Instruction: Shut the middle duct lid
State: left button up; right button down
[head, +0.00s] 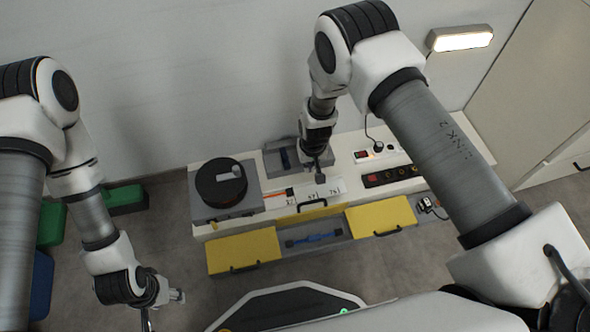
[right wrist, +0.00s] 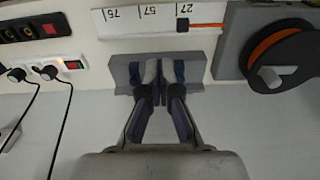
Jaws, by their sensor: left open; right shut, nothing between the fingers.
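The middle duct lid (head: 299,215) is yellow with a black handle and stands raised at the front edge of the white bench, seen nearly edge-on in the head view. Below it the middle duct section (head: 340,229) is open, with a blue piece (head: 313,240) lying inside. My right gripper (head: 320,179) is shut and empty above the bench, behind the raised lid. In the right wrist view its fingers (right wrist: 160,94) point over a grey holder with blue parts (right wrist: 121,73). My left gripper (head: 166,307) is open and empty, low at the left, away from the duct.
Yellow lids cover the left (head: 243,251) and right (head: 381,215) duct sections. A black reel (head: 221,182) with orange cable, a numbered white strip (head: 331,188) and power strips (head: 390,176) occupy the bench. Green bins (head: 125,199) stand on the floor at left.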

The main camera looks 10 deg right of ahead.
pick_arm(q)
jog(key=shift+s+d+f+b, duration=0.15)
jog(key=shift+f+b, duration=1)
jog(key=shift+b, duration=0.3)
jog(key=shift+s+d+f+b, duration=0.1)
jog(key=shift+s+f+b, duration=0.05)
jog(key=shift+f+b, duration=1.15)
pick_arm(e)
jog(key=s+f, duration=0.3)
jog(key=f, duration=0.7)
jog(key=shift+s+d+f, duration=0.2)
jog(key=shift+s+f, duration=0.1)
jog(key=shift+s, duration=0.05)
pick_arm(q)
jog(key=shift+s+a+r, duration=0.1)
jog(key=shift+a+r, duration=0.05)
